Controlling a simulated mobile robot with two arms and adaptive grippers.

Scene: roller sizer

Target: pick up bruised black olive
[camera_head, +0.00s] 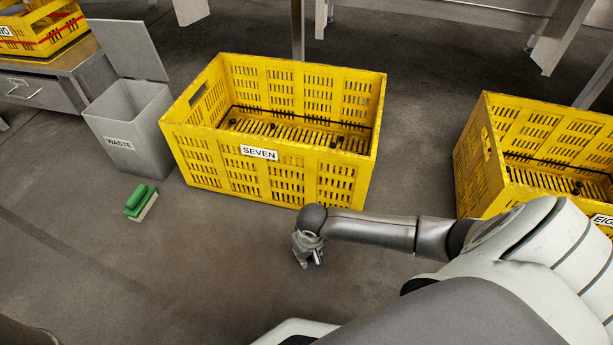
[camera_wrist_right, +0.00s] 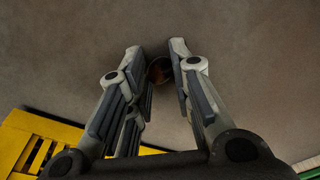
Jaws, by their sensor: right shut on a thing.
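My right gripper (camera_head: 309,256) is low over the floor, in front of the yellow crate labelled SEVEN. In the right wrist view a small round dark olive with a brownish patch (camera_wrist_right: 159,70) sits between the fingertips of my right gripper (camera_wrist_right: 163,68), which is shut on it. The fingers partly cover its sides. The olive cannot be made out in the head view. I cannot tell whether it still touches the floor. My left gripper is not in view.
The yellow crate SEVEN (camera_head: 258,151) holds a few small dark olives. Another yellow crate (camera_head: 478,185) stands at the right. A grey WASTE bin (camera_head: 125,150) with an open lid stands at the left, a green brush (camera_head: 140,201) near it. The floor around my gripper is clear.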

